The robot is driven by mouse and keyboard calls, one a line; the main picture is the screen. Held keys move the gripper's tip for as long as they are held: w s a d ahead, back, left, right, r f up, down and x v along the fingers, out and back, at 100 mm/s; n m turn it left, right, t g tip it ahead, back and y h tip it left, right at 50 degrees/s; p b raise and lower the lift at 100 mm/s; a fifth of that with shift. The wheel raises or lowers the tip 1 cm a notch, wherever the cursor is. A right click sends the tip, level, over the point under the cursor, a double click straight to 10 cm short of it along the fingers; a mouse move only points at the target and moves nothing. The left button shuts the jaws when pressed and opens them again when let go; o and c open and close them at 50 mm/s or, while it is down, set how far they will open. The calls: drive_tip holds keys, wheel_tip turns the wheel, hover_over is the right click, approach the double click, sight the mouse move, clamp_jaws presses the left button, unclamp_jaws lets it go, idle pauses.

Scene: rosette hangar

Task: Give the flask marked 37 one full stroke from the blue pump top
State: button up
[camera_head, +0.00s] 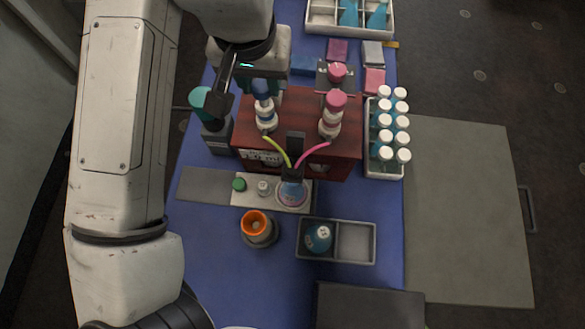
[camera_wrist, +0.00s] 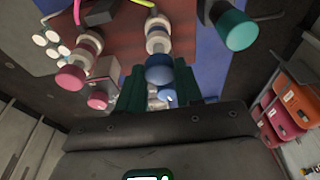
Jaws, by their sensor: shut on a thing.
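My gripper (camera_head: 262,84) is over the left pump on the dark red pump box (camera_head: 350,140). Its green fingers, seen in the wrist view (camera_wrist: 160,90), are shut on the blue pump top (camera_wrist: 160,70). The blue top also shows in the head view (camera_head: 262,90), partly hidden by my gripper. A yellow tube (camera_head: 276,148) runs from this pump to a dark holder above a clear flask (camera_head: 291,193) on the pale plate. I cannot read a number on that flask. A pink pump top (camera_head: 336,101) stands to the right, with a pink tube.
A grey tray (camera_head: 356,258) in front holds a dark teal bottle (camera_head: 319,238) with a white top; its marking is unreadable. An orange-rimmed cup (camera_head: 256,224) stands left of it. A rack of white-capped bottles (camera_head: 371,170) is at right. A teal-topped thing (camera_head: 201,98) stands left of the box.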

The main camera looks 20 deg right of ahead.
drive_tip(key=shift+r, duration=0.4)
drive_tip(key=shift+f+b, duration=0.4)
drive_tip(key=shift+f, duration=0.7)
drive_tip(key=o, duration=0.8)
drive_tip(key=shift+r+p, duration=3.15)
drive_tip(key=shift+r, duration=0.4)
